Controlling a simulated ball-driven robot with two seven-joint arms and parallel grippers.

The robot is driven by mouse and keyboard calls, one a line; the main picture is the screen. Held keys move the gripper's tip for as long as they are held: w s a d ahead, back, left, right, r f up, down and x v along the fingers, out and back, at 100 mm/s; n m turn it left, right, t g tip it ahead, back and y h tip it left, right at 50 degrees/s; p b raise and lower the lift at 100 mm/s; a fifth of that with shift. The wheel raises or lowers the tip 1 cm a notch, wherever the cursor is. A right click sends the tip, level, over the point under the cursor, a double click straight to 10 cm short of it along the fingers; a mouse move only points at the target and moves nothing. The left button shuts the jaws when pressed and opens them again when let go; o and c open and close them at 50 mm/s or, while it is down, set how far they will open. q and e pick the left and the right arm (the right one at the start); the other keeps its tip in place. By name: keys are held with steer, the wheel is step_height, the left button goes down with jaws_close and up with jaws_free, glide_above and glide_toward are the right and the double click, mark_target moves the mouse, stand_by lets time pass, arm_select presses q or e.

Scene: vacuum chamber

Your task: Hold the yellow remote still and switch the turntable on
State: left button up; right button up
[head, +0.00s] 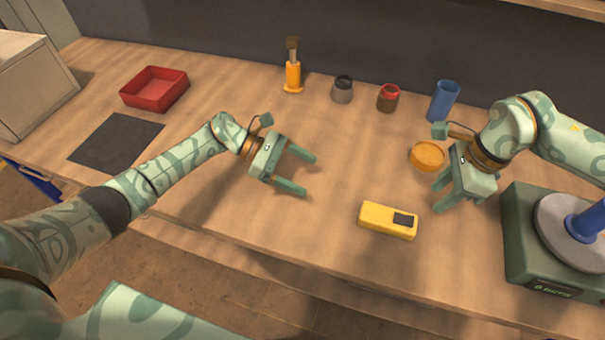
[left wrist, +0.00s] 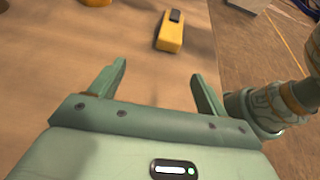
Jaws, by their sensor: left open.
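The yellow remote (head: 380,220) lies on the wooden table at the front centre, with a dark pad (head: 404,219) at its right end. It also shows in the left wrist view (left wrist: 168,36), beyond my fingertips. My left gripper (head: 308,174) is open and empty, to the left of the remote and apart from it. My right gripper (head: 437,197) is open and empty, above and right of the remote. The turntable (head: 520,235) is a green-grey box at the right edge with a grey disc (head: 558,228) and a blue object (head: 588,222) on it; its front has a label.
An orange round dish (head: 427,155) lies close to my right gripper. A blue cup (head: 443,101), two small jars (head: 342,90) (head: 388,98) and an orange brush holder (head: 293,77) stand at the back. A red tray (head: 153,90) and dark mat (head: 117,142) are at left.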

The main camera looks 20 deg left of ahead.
mark_target(362, 209)
arm_select(q)
steer(key=shift+s+d+r+m+g, duration=0.1)
steer(key=shift+s+d+m+g, duration=0.3)
steer(key=shift+s+d+m, duration=0.15)
steer(key=x, duration=1.6)
steer(key=shift+d, duration=0.1)
